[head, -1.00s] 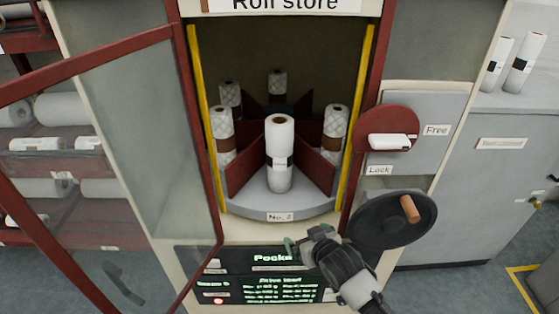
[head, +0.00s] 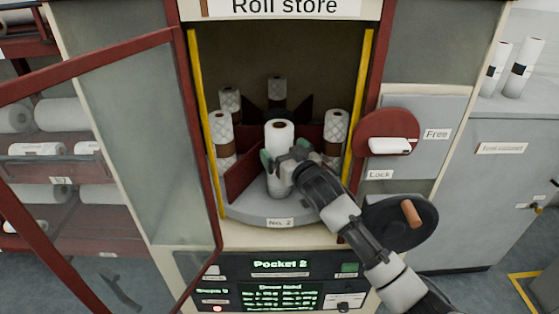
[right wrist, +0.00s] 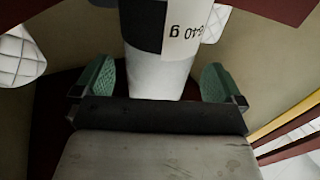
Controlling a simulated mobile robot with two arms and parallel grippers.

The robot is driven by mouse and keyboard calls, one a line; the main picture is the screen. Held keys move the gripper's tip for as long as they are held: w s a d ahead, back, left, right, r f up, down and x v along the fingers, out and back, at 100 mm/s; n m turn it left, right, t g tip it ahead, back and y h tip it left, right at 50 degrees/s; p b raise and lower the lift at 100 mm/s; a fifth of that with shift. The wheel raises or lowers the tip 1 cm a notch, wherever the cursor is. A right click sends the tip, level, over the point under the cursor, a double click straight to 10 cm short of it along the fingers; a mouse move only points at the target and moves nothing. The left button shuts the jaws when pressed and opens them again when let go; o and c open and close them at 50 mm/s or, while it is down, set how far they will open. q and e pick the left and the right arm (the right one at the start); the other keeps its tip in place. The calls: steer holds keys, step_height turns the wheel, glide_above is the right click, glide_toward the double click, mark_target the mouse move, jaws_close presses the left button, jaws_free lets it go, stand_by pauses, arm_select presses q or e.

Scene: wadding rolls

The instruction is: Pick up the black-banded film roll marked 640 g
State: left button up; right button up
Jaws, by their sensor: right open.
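The white film roll (head: 279,135) stands upright in the front pocket of the round carousel (head: 245,209), its brown core end up. My right gripper (head: 286,154) is at its middle and hides part of it in the head view. In the right wrist view the roll (right wrist: 160,75) shows a black band and a label (right wrist: 188,30) reading 640 g, upside down. My open right gripper (right wrist: 157,84) has one green finger pad on each side of the roll, with a visible gap at each. My left gripper is not in view.
Red dividers (head: 243,180) flank the roll; several quilted rolls (head: 221,135) stand in other pockets. Yellow strips (head: 197,100) edge the opening. A glass door (head: 130,130) stands open at left. A black handwheel (head: 385,228) lies below right, under my arm.

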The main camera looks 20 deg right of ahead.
steer(key=w, duration=0.3)
steer(key=shift+w+a+f, duration=0.1)
steer(key=shift+w+a, duration=0.05)
steer(key=shift+a, duration=0.1)
steer(key=c, duration=1.1)
steer(key=shift+c, duration=1.2)
steer(key=shift+r, duration=0.3)
